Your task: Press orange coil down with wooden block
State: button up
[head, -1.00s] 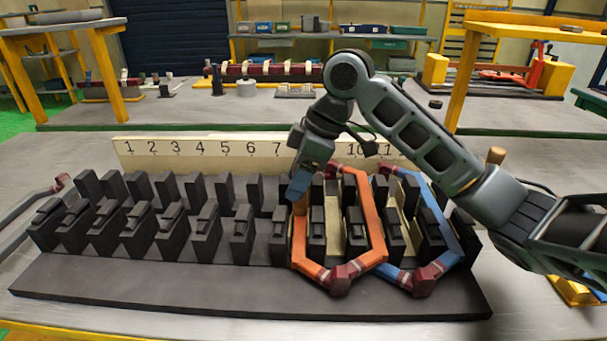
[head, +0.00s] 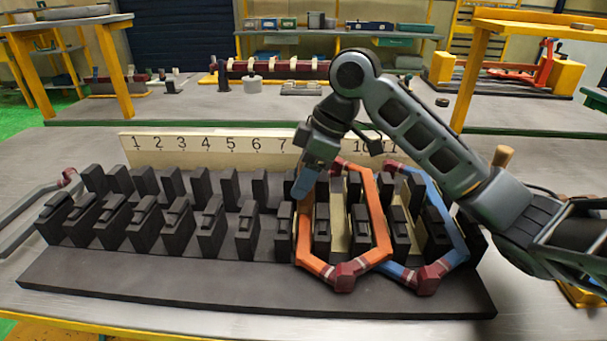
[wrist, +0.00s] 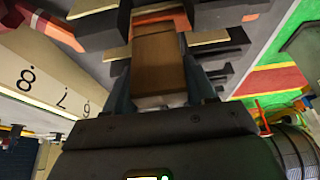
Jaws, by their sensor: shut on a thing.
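The orange coil (head: 376,212) is a six-sided loop with dark red wrapped corners, seated around black teeth right of the fixture's middle. My gripper (head: 306,184) is above the coil's left side, pointing down. In the wrist view, my gripper (wrist: 160,95) is shut on a brown wooden block (wrist: 158,62). A piece of the orange coil (wrist: 180,21) shows just beyond the block's far end; I cannot tell whether they touch. In the head view the block is hidden by the gripper.
A blue coil (head: 445,215) sits right of the orange one and overlaps its edge. The black toothed fixture (head: 150,292) fills the bench front, with a numbered cream board (head: 215,150) behind it. A grey coil (head: 30,205) lies at the far left. The left slots are empty.

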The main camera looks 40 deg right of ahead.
jog(key=shift+s+f, duration=0.15)
jog(key=shift+f, duration=0.7)
dwell(1.2)
jog(key=shift+a+r, duration=0.1)
notch_tip(320, 180, up, 12)
jog(key=p, duration=0.9)
